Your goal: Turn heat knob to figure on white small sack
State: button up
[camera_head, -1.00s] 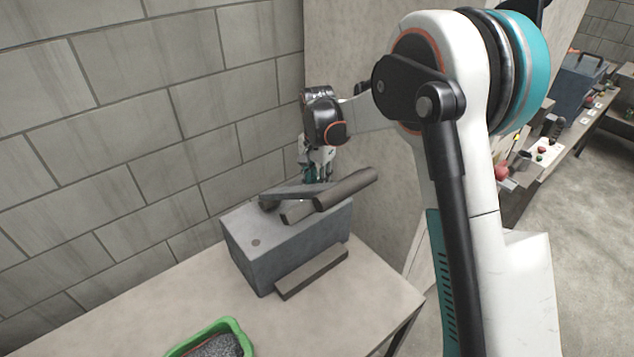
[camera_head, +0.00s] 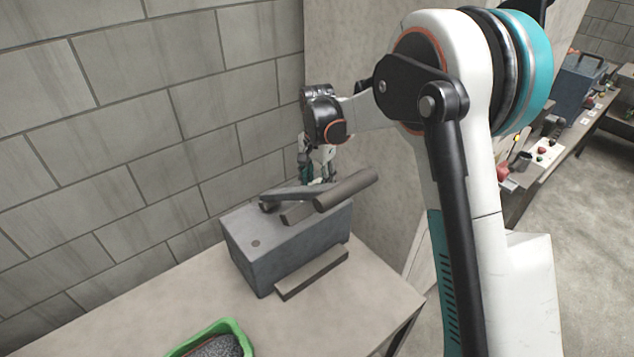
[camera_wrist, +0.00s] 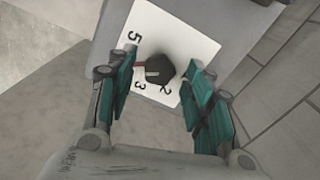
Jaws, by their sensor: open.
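In the wrist view a dark, faceted heat knob (camera_wrist: 160,67) stands on a white dial plate (camera_wrist: 192,40) with printed figures. I can read 5, 3 and 2; other figures are hidden or out of view. A small red mark shows at the knob's left side, on the side between 5 and 3. My gripper (camera_wrist: 160,60) is open, its teal-padded fingers on either side of the knob, with visible gaps. In the head view my gripper (camera_head: 317,166) is over the far side of the grey box (camera_head: 268,262), and the knob is hidden. I make out no white small sack.
Dark cylindrical bars (camera_head: 346,190) lie across the box top, close to my gripper. A green tray (camera_head: 232,323) with dark contents sits on the table (camera_head: 330,315). A block wall stands behind. Another bench (camera_head: 560,150) with small items is at the right.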

notch_tip(320, 180, up, 12)
jog(key=shift+f, duration=0.2)
dwell(0.4)
